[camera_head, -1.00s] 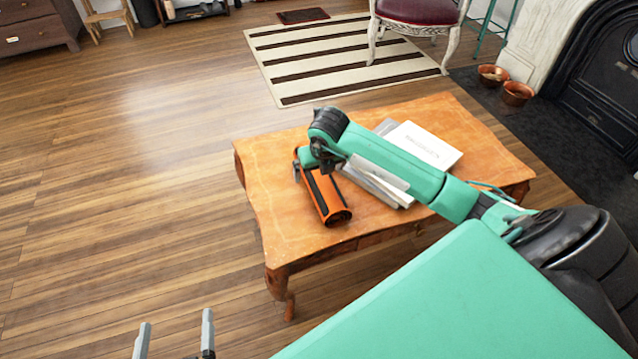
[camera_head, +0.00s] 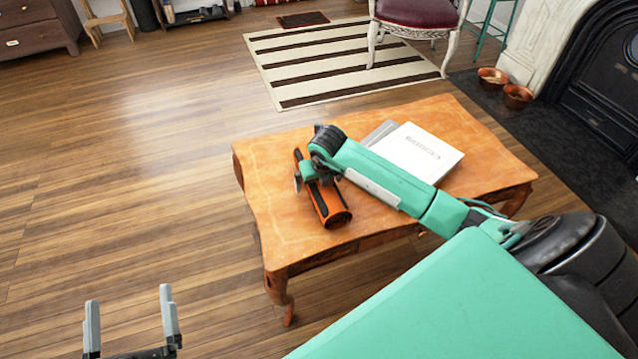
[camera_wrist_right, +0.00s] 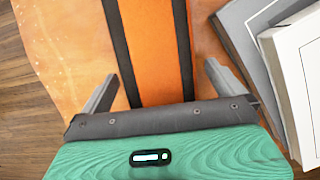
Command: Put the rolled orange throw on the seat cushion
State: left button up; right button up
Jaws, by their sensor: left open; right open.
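The rolled orange throw (camera_head: 334,208) with dark stripes lies on the wooden table's left part, partly hidden by my right wrist. It fills the middle of the right wrist view (camera_wrist_right: 150,45). My right gripper (camera_head: 318,178) is open over the throw, and in the wrist view its fingers (camera_wrist_right: 160,82) stand apart on either side of it. I cannot tell whether they touch it. My left gripper (camera_head: 128,296) is open and empty above the floor at lower left. A dark red seat cushion (camera_head: 416,12) is on a white chair at the top.
The wooden table (camera_head: 262,180) also bears a stack of books (camera_head: 420,152) right of the throw. A striped rug (camera_head: 335,62) lies between table and chair. Copper bowls (camera_head: 517,96) stand by the fireplace (camera_head: 605,90). The wooden floor at left is clear.

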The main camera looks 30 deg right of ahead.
jog(key=c, duration=1.3)
jog(key=shift+r, duration=0.1)
